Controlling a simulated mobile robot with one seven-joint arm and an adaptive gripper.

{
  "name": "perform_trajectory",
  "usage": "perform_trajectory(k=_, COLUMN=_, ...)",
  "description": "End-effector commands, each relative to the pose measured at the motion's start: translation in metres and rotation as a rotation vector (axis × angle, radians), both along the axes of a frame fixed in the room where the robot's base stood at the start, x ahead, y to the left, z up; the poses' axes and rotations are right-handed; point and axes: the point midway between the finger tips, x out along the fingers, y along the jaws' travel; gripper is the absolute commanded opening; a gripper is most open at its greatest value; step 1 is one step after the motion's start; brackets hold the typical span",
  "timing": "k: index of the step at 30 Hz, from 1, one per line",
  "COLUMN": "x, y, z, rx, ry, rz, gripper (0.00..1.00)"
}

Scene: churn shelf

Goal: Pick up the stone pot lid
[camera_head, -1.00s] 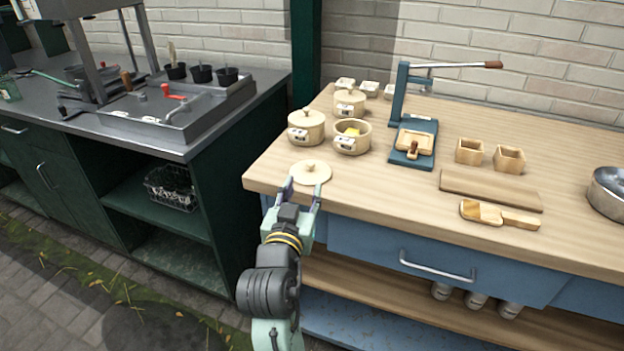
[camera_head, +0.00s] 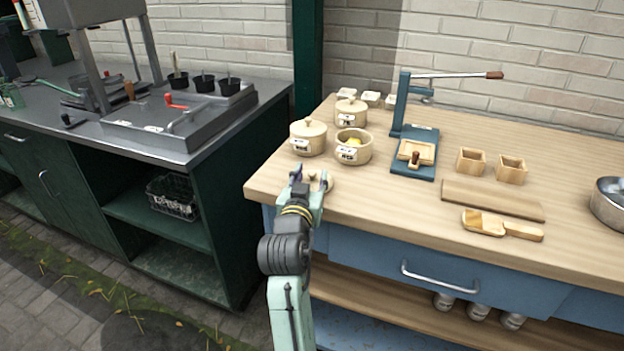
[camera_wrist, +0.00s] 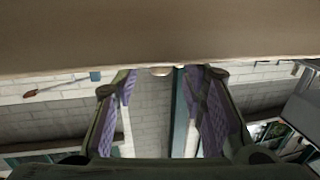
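A blue lever press (camera_head: 414,150) is further right. A board (camera_head: 490,198) and wooden scoop (camera_head: 501,225) lie at right. A grey counter (camera_head: 150,130) stands left.

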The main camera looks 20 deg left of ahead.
Motion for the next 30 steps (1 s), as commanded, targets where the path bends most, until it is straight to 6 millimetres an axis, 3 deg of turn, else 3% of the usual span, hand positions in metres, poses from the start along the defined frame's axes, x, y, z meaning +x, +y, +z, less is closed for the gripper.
perform_trajectory(k=4, x=-0.0003, y=0.0000, z=-0.0003, rx=0.000, ry=0.000, rz=0.000, gripper=0.37)
perform_trajectory(k=21, x=-0.0008, y=0.0003, z=-0.0003, rx=0.000, ry=0.000, rz=0.001, gripper=0.00)
perform_trajectory(k=30, x=-0.0009, y=0.0003, z=0.0000, rx=0.000, ry=-0.001, rz=0.001, gripper=0.00)
